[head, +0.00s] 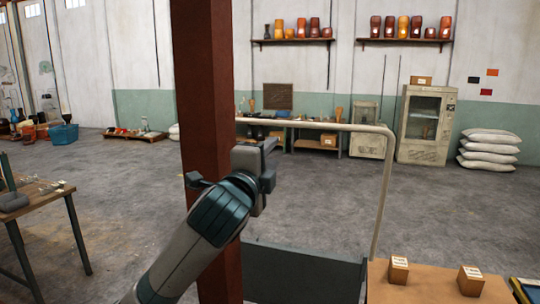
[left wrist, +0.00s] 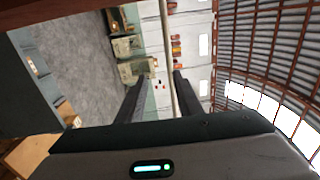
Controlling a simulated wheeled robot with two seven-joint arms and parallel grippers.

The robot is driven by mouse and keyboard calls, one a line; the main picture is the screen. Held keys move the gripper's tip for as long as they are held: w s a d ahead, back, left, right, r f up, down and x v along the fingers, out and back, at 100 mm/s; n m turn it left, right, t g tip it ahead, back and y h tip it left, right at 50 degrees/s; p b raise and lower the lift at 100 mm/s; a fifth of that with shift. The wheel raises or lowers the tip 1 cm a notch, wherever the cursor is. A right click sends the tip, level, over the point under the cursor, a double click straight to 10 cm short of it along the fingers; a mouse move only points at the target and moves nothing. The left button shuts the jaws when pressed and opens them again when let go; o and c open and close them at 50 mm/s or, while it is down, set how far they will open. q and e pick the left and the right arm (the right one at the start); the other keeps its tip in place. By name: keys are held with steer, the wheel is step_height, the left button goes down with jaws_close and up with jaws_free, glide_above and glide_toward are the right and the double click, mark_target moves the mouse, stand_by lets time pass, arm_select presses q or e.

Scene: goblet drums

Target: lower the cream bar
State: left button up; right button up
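The cream bar (head: 310,126) is a bent tube. Its top runs level from beside the rust-red post, then bends down on the right to a dark panel (head: 300,275). Its left end is hidden behind the post or my arm. My left gripper (head: 270,165) is just below the top run, near its left end, and looks empty. In the left wrist view the two fingers (left wrist: 158,82) stand apart. The bar (left wrist: 167,40) runs lengthwise through the gap between them in that picture; I cannot tell whether it lies between them or beyond. My right gripper is not in view.
A rust-red post (head: 205,90) stands close by my left arm. A brown surface (head: 425,285) with two small boxes is at the lower right. A wooden table (head: 40,195) is at the left. Open grey floor lies beyond, with shelves, a cabinet (head: 428,125) and stacked sacks (head: 490,150) at the wall.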

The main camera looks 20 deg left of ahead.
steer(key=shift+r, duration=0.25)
